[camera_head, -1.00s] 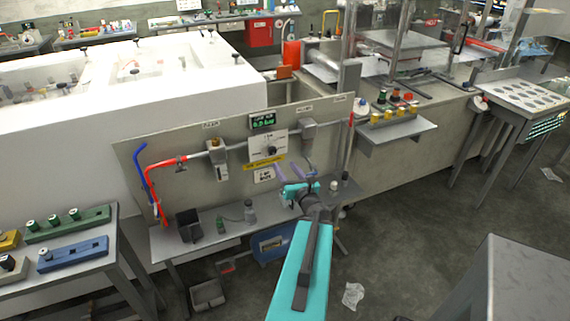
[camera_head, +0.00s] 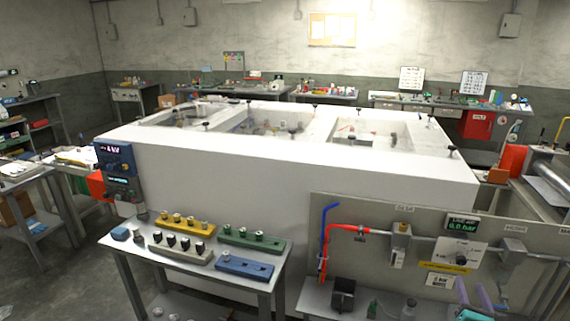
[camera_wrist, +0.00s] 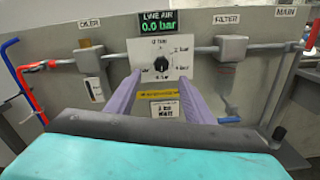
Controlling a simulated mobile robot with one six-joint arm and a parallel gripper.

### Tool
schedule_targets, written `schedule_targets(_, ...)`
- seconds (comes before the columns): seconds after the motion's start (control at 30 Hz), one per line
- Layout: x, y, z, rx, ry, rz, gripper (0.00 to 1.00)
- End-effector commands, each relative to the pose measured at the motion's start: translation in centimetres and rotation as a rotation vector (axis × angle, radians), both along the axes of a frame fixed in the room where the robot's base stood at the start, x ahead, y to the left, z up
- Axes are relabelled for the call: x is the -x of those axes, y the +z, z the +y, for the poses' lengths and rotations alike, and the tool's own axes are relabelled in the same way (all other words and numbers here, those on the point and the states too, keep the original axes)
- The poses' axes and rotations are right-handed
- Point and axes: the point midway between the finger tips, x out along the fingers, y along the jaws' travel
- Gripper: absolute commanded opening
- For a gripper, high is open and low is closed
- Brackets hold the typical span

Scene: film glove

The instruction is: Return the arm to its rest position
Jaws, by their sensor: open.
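My gripper (camera_head: 473,288) shows at the lower right of the head view, in front of the air panel. In the wrist view, its two purple fingers (camera_wrist: 159,82) are spread apart with nothing between them. Behind them is the dial plate (camera_wrist: 162,58) with its black knob, which also shows in the head view (camera_head: 461,256). The display (camera_wrist: 161,28) above it reads 0.0 bar. The fingertips appear just below the dial in the wrist view; whether they touch the panel I cannot tell. Most of my arm is outside the head view.
The grey panel (camera_head: 372,262) carries a red hose (camera_head: 340,228), a blue hose (camera_head: 326,225), an oiler (camera_head: 400,240) and a filter (camera_head: 512,255). A black bin (camera_head: 343,294) and small bottles stand on the shelf below. A bench with coloured blocks (camera_head: 245,265) stands left, before a large white tank (camera_head: 280,165).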

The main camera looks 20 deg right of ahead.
Motion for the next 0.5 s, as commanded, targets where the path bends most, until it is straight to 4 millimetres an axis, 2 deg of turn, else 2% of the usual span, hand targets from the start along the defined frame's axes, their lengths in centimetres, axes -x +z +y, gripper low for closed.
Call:
schedule_targets(0.17,-3.4,-0.6,2.2,-0.005,0.057,0.002,0.48)
schedule_targets(0.27,-6.0,-1.3,4.2,-0.013,0.104,0.005,0.48)
schedule_targets(0.5,-12.2,-3.6,10.1,-0.039,0.227,0.017,0.48)
